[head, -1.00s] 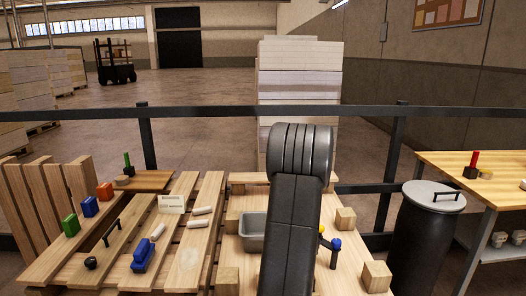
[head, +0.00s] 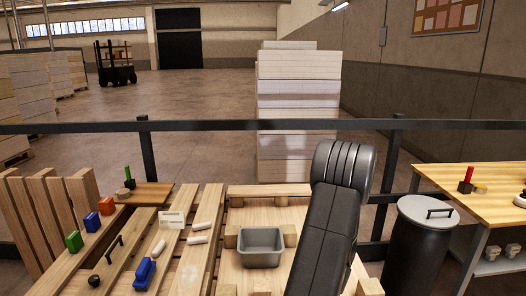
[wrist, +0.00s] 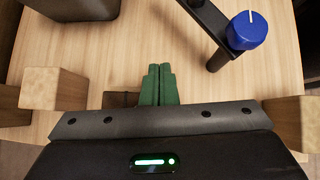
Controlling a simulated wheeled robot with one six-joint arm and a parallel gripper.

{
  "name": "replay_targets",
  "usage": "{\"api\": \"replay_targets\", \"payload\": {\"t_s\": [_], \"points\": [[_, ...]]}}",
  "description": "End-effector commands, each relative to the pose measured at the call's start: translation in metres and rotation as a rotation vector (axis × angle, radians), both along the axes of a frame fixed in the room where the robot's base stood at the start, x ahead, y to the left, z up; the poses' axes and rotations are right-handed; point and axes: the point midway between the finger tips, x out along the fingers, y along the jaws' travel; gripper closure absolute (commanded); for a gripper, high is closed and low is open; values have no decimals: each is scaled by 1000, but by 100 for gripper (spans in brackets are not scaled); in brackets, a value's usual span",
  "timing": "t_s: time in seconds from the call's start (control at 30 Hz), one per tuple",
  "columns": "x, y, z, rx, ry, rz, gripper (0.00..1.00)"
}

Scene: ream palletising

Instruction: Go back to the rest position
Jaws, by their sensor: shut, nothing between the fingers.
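My gripper (wrist: 157,85) shows in the wrist view with its green fingers together and nothing between them. It is above the light wooden table top, apart from the things around it. In the head view my arm rises over the right part of the wooden work surface (head: 262,189) and hides my gripper.
A grey tray (head: 262,262) sits left of my arm. A blue knob (wrist: 247,31) on a dark bar and wooden blocks (wrist: 54,88) are near my gripper. A black bin (head: 418,245) stands right, and a dark rail (head: 250,125) runs behind.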

Motion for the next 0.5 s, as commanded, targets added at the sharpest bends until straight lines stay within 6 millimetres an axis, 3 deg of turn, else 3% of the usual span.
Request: {"api": "replay_targets", "payload": {"t_s": [0.2,0.5], "points": [[-27,-5,-2,0,0,1,100],[-36,-6,-1,0,0,1,100]]}}
